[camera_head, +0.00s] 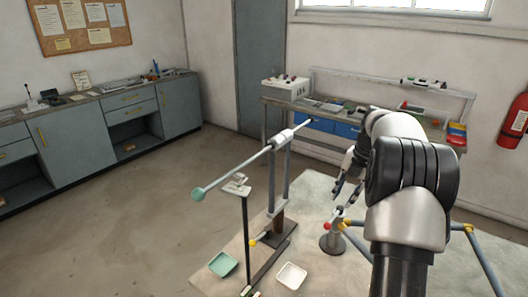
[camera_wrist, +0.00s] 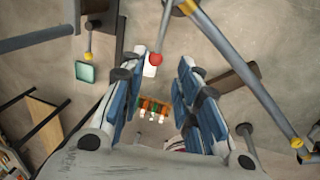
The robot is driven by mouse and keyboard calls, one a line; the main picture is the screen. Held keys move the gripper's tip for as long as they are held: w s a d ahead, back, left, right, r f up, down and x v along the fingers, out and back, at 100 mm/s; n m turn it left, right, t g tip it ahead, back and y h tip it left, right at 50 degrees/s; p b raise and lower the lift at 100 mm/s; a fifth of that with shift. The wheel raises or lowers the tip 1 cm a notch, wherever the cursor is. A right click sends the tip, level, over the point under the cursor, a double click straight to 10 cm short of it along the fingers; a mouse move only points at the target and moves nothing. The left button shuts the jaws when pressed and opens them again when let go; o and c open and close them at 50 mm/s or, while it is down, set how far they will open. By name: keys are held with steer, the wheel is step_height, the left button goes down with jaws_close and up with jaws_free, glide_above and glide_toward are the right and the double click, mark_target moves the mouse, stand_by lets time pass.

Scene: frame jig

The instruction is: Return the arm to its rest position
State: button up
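My gripper (camera_head: 345,188) hangs from my arm at the right of the head view, above the jig. In the wrist view, its two blue-grey fingers (camera_wrist: 158,85) stand wide apart, with nothing held between them. The frame jig has an upright post (camera_head: 286,175) with a long slanted grey rod (camera_head: 245,160) ending in a green ball (camera_head: 197,194). A red ball (camera_head: 327,226) is below my gripper; it also shows in the wrist view (camera_wrist: 156,59) just beyond the fingertips, apparently apart from them.
A green tray (camera_head: 222,264) and a white tray (camera_head: 291,276) lie on the pale surface. Blue-grey rods with yellow joints (camera_head: 467,228) stand close to my arm. A workbench (camera_head: 330,112) is behind. Open floor (camera_head: 130,215) lies to the left.

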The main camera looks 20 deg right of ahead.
steer(key=s+a+r+m, duration=0.2)
steer(key=a+r+m, duration=0.15)
steer(key=a, duration=0.35)
steer(key=s+a+r+m+t+h+b, duration=0.1)
steer(key=s+a+r+m, duration=0.2)
steer(key=a, duration=0.5)
steer(key=s+a+r+m, duration=0.1)
steer(key=a+r+m, duration=0.3)
steer(key=a, duration=0.3)
steer(key=s+a+f+m+t+b, duration=0.1)
steer(key=s+a+f+m, duration=0.2)
steer(key=s+a+m, duration=0.3)
steer(key=s+a+f+m, duration=0.2)
steer(key=s+a+m, duration=0.5)
steer(key=s, duration=0.7)
steer(key=shift+s+a+f+t+b, duration=0.2)
steer(key=shift+a+f+t+b, duration=0.2)
steer(key=shift+a, duration=0.4)
